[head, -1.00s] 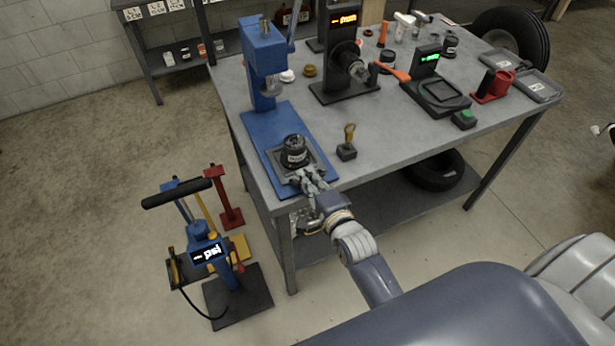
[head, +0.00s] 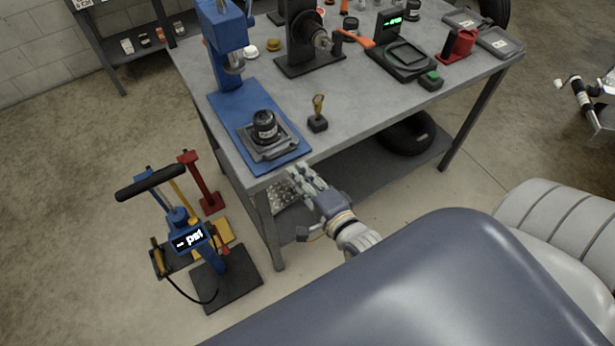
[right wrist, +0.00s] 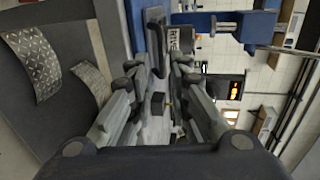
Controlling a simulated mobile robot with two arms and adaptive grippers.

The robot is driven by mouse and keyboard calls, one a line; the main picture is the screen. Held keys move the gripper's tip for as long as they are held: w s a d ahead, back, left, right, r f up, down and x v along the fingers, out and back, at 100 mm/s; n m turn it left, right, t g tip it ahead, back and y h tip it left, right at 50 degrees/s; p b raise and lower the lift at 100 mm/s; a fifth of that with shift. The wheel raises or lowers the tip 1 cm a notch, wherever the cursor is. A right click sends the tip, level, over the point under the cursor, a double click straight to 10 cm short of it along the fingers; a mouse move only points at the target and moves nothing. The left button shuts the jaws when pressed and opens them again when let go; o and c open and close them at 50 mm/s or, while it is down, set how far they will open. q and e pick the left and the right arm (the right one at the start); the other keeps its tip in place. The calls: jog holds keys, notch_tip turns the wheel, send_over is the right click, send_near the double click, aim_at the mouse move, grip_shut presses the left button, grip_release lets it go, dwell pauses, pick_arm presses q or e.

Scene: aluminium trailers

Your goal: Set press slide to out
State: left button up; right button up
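The blue press (head: 226,45) stands on the workbench. Its grey slide (head: 283,150) sits near the front end of the blue base, clear of the ram (head: 233,68). A black cylindrical part (head: 265,126) stands upright on the slide. My right gripper (head: 301,178) is just off the bench's front edge, in front of the press base and apart from the slide. In the right wrist view, the fingers (right wrist: 160,78) are spread with a gap between them and hold nothing. My left gripper is not in view.
A small black block with a brass-coloured top (head: 317,118) stands right of the press. A black spindle stand (head: 302,42) and a scale with a green display (head: 402,50) are farther back. A pump stand (head: 205,240) is on the floor at left.

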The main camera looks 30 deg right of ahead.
jog(key=shift+v, duration=1.45)
jog(key=s+a+f+n+g, duration=0.1)
jog(key=s+f+n+g, duration=0.15)
jog(key=f, duration=0.75)
jog(key=s+a+f+n+g, duration=0.1)
jog(key=s+f+n+g, duration=0.2)
jog(key=f, duration=0.6)
jog(key=s+a+f+n+g, duration=0.1)
jog(key=s+f+n, duration=0.25)
jog(key=f, duration=0.65)
jog(key=s+d+f+n+g, duration=0.2)
jog(key=s+f+n+g, duration=0.2)
jog(key=s+f, duration=0.5)
jog(key=s+d+f+n+g, duration=0.3)
jog(key=s+f+n, duration=0.4)
jog(key=s, duration=0.8)
notch_tip(320, 180, down, 3)
jog(key=shift+d+r+g+h, duration=0.2)
jog(key=shift+g+h, duration=0.1)
jog(key=shift+g, duration=0.25)
